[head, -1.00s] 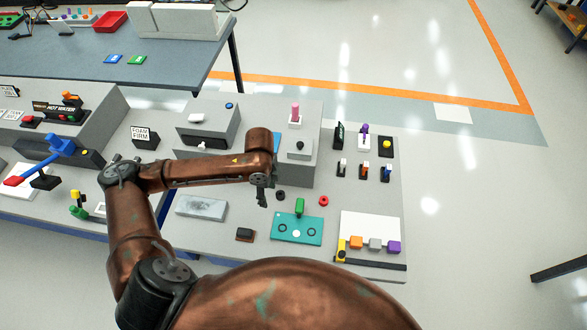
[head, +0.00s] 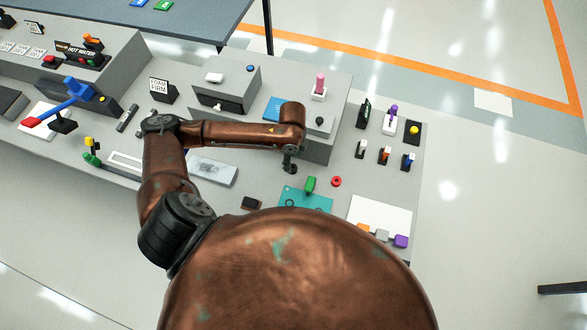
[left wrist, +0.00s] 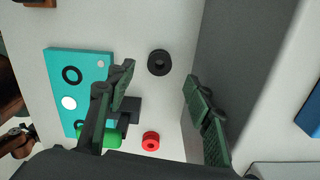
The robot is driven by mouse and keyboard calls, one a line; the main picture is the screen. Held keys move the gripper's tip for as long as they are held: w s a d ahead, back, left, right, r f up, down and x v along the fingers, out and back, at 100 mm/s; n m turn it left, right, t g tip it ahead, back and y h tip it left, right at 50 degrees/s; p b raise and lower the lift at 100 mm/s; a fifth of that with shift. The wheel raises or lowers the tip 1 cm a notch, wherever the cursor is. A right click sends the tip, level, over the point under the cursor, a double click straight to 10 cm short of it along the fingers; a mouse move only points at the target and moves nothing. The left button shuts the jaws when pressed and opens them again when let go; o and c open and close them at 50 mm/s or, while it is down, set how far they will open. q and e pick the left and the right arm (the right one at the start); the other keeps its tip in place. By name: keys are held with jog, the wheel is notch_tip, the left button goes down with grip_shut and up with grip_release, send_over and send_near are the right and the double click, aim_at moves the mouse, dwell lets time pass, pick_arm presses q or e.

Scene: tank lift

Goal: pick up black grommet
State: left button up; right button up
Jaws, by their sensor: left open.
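The black grommet (left wrist: 159,62) lies flat on the grey tabletop in the left wrist view, a small ring with a dark hole. My left gripper (left wrist: 159,77) is open and empty, with the grommet showing between its fingertips. In the head view my left gripper (head: 290,166) points down near the grey block and hides the grommet. A red grommet (left wrist: 151,141) lies near it, and shows in the head view (head: 336,181). A teal board (left wrist: 92,66) carries black rings and a white disc. My right gripper is not in view.
A green handle on a black base (left wrist: 129,108) stands beside the teal board. A tall grey block (head: 318,148) rises close to my left gripper. Several small switches (head: 385,155) and a white panel (head: 382,212) with coloured blocks are to the right.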

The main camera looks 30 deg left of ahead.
aim_at(293, 168)
pick_arm(q)
jog(key=shift+f, duration=2.85)
jog(key=shift+c, duration=0.5)
jog(key=c, duration=0.9)
